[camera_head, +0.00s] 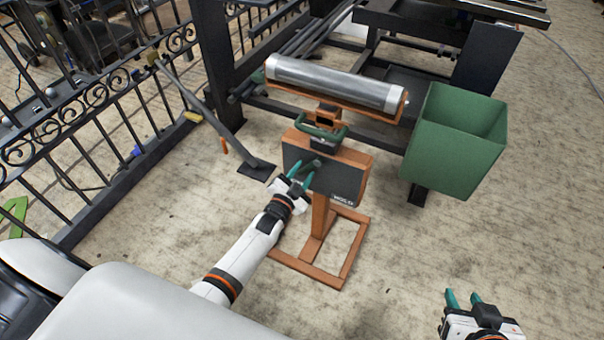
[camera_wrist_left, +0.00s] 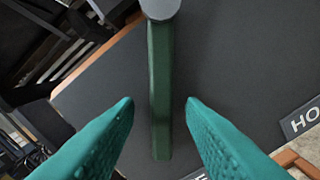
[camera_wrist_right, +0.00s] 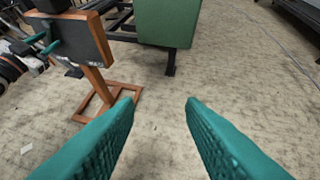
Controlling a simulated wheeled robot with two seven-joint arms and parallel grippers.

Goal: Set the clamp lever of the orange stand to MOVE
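The orange stand (camera_head: 319,215) stands upright on the floor, with a dark panel (camera_head: 347,183) on its near face. In the left wrist view the clamp lever (camera_wrist_left: 160,90) is a dark green bar running down the picture from a grey round pivot (camera_wrist_left: 160,8). My left gripper (camera_head: 299,174) is in front of the panel. Its teal fingers (camera_wrist_left: 160,115) are open, one on each side of the lever's lower part, with gaps visible. A label (camera_wrist_left: 302,120) starting "HO" is cut off at the right. My right gripper (camera_head: 464,298) is open and empty, away from the stand.
A grey roller (camera_head: 333,82) lies across the stand's top, above a green handle (camera_head: 322,134). A green bin (camera_head: 452,150) stands to the right. A black railing (camera_head: 95,115) and a slanted bar (camera_head: 195,103) are at the left. Floor between stand and right gripper is clear.

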